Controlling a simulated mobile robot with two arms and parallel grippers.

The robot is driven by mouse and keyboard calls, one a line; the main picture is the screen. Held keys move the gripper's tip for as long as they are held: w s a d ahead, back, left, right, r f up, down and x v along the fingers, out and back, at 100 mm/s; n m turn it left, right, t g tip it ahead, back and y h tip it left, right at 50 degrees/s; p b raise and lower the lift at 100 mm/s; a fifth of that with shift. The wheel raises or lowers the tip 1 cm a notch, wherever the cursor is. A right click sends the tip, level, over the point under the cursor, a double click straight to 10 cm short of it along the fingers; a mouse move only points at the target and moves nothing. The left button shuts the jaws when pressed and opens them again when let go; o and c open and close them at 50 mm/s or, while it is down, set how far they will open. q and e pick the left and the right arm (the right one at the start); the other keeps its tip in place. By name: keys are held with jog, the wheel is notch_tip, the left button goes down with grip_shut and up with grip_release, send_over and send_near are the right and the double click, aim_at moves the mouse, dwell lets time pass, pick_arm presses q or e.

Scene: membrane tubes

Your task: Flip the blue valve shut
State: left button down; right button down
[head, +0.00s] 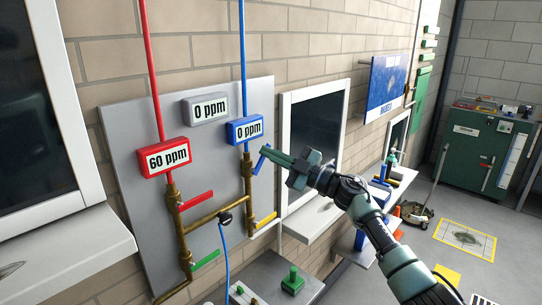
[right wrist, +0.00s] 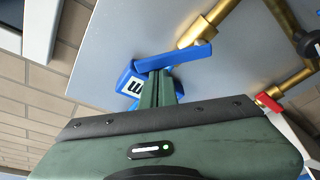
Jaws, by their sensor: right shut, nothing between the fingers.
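The blue valve handle (head: 261,160) sits on the brass pipe under the blue 0 ppm display (head: 244,130). It slants up and to the right from the pipe. In the right wrist view the blue handle (right wrist: 174,59) lies across the tips of my fingers. My right gripper (head: 270,154) is shut and empty, with its tips right beside the handle's free end. I cannot tell whether they touch it. The shut fingers also show in the right wrist view (right wrist: 158,80). My left gripper is not in view.
A red handle (head: 197,200), a yellow handle (head: 265,220) and a green handle (head: 205,260) sit on the same brass pipework. A framed window (head: 315,135) stands to the right.

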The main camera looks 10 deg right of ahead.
jog(key=f+m, duration=0.1)
jog(key=m, duration=0.1)
jog(key=w+d+f+m+t+h, duration=0.1)
jog(key=m, duration=0.1)
jog(key=w+d+f+m+t, duration=0.1)
jog(key=f+m, duration=0.1)
jog(key=shift+d, duration=0.15)
jog(key=shift+f, duration=0.2)
dwell(0.7)
jog(key=shift+r+p, duration=0.1)
jog(key=shift+p, duration=0.2)
notch_tip(320, 180, up, 5)
jog(key=p, duration=0.4)
jog(key=a+b+v, duration=0.1)
jog(key=b+v, duration=0.2)
jog(key=v, duration=0.7)
jog(key=shift+s+f+b, duration=0.4)
jog(key=shift+f, duration=0.05)
